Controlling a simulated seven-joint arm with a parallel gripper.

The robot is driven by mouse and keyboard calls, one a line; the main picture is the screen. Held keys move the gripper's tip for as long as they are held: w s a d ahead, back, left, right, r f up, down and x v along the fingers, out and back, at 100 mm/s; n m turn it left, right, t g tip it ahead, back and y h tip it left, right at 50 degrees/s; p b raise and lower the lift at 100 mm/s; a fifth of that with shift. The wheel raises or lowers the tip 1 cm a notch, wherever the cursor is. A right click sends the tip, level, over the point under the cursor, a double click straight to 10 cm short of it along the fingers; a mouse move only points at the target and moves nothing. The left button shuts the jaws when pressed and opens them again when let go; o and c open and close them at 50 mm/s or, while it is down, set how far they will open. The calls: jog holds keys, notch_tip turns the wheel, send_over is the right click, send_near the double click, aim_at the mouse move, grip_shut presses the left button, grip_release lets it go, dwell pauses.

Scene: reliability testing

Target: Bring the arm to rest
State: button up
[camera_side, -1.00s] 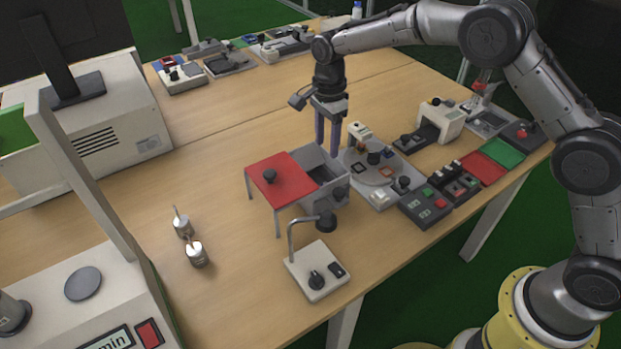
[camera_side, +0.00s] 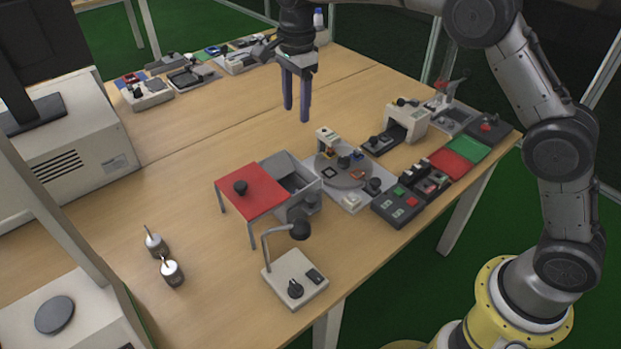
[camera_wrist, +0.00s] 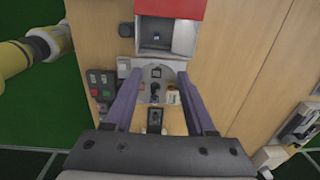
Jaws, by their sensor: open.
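My gripper (camera_side: 296,112) hangs pointing down, high above the wooden table (camera_side: 190,140), with clear air under its fingertips in the side view. Its two purple-grey fingers are apart, and nothing shows between them. In the wrist view my gripper (camera_wrist: 160,90) frames a round turntable fixture far below. The arm reaches in from the right side of the picture.
Two metal weights (camera_side: 172,272) stand at left. Bare tabletop lies left of my gripper.

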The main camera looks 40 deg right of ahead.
jog(key=s+d+r+t, duration=0.1)
jog(key=s+d+r, duration=0.15)
jog(key=r, duration=0.35)
jog(key=s+d+r+t, duration=0.1)
jog(key=s+r, duration=0.3)
jog(key=r, duration=0.1)
jog(key=s+d+r+n+t, duration=0.1)
jog(key=s+d+r+n, duration=0.15)
jog(key=s, duration=0.35)
jog(key=s+d+r+n+t, duration=0.1)
jog(key=s+d+r, duration=0.15)
jog(key=s, duration=0.45)
jog(key=s+d+f+n+t, duration=0.1)
jog(key=s+f+n, duration=1)
jog(key=s+n, duration=0.3)
jog(key=shift+s+f, duration=0.4)
jog(key=shift+s, duration=1)
jog(key=shift+o, duration=0.2)
jog(key=shift+d+n, duration=0.1)
jog(key=shift+n, duration=0.15)
